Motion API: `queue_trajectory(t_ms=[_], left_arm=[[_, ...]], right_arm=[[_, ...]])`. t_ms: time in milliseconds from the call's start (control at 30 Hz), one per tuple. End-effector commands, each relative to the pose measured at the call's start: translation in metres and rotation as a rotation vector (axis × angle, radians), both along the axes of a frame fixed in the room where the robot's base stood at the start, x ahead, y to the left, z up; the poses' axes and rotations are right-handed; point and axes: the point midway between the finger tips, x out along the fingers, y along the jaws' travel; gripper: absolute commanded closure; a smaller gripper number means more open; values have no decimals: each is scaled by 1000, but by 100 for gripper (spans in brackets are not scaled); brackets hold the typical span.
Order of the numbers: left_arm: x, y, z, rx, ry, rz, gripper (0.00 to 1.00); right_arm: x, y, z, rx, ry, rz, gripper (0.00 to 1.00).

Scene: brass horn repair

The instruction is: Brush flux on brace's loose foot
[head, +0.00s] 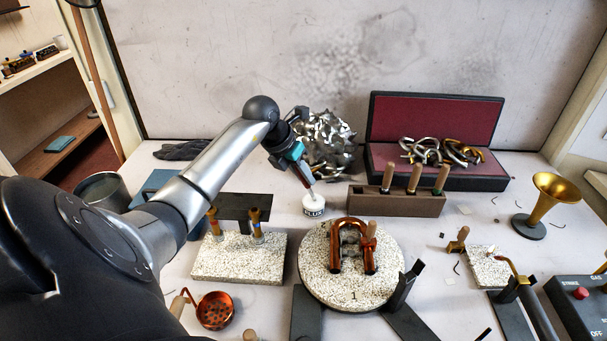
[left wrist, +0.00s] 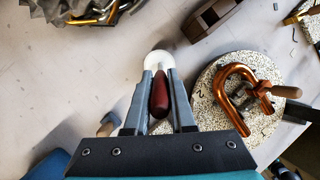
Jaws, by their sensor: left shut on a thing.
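My left gripper (head: 309,182) is shut on a brush with a dark red handle (left wrist: 160,98). A copper U-shaped tube (head: 337,250) stands on the round speckled board (head: 325,290) marked 1, right of and nearer than the jar. It also shows in the left wrist view (left wrist: 228,88). I cannot make out the brace's loose foot.
A wooden tool rack (head: 395,203) stands right of the jar. Shiny crumpled metal (head: 328,145) lies behind it. A speckled block (head: 238,262) with upright pegs is left of the round board. A brass bell (head: 545,200) stands far right.

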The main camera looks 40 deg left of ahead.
Motion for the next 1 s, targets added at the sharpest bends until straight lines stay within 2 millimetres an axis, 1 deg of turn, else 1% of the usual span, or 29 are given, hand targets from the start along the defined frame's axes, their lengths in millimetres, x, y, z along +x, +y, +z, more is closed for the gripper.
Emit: queue_trajectory(t_ms=[200, 800, 1000], left_arm=[[0, 1, 20, 3, -2, -1, 100], [0, 1, 67, 2, -3, 0, 100], [0, 0, 69, 0, -3, 0, 100]], right_arm=[[0, 0, 16, 0, 0, 0, 50], [0, 0, 54, 0, 0, 0, 50], [0, 0, 56, 0, 0, 0, 50]])
